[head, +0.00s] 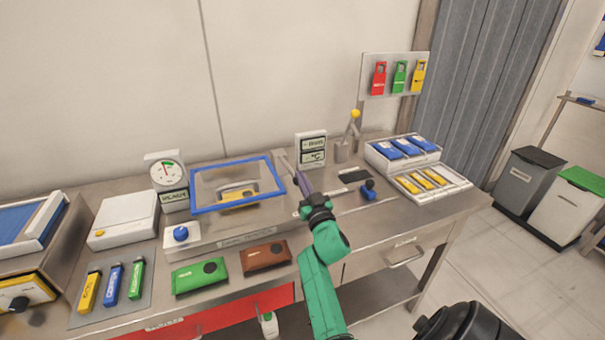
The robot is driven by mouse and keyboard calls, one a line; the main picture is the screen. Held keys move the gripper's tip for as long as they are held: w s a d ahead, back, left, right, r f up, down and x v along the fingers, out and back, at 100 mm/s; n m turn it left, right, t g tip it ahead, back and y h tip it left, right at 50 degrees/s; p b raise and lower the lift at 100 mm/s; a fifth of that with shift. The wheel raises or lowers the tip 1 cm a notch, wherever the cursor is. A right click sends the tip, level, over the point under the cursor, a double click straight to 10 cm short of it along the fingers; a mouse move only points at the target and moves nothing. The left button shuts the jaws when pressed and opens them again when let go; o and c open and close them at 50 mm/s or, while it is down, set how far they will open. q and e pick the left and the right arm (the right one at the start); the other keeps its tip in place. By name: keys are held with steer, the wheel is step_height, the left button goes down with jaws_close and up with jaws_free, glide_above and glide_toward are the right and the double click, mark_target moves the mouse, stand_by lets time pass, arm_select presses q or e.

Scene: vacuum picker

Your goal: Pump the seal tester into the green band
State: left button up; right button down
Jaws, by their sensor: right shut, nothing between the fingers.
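The seal tester (250,236) is a low grey housing with a clear lid in a blue frame (236,161). A yellow item (238,197) shows under the lid. At its left stands a round gauge (166,173) with a green band near the top of its dial; the needle is too small to read surely. A blue knob (181,234) sits on a white block at the front left. My right gripper (293,168) is shut and empty at the tester's right edge, beside a grey bar that may be the pump handle; contact is unclear. My left gripper is out of view.
A green pouch (199,276) and a brown pouch (265,256) lie in front. Trays of blue packs (402,146) and yellow packs (427,180) stand at the right. A small display (311,148) stands behind my gripper. A white scale (124,218) is at the left.

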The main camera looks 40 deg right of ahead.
arm_select(q)
steer(key=b, duration=0.1)
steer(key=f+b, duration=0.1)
steer(key=b, duration=0.1)
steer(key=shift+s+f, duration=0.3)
arm_select(e)
steer(key=v, duration=1)
steer(key=shift+d+f, duration=0.1)
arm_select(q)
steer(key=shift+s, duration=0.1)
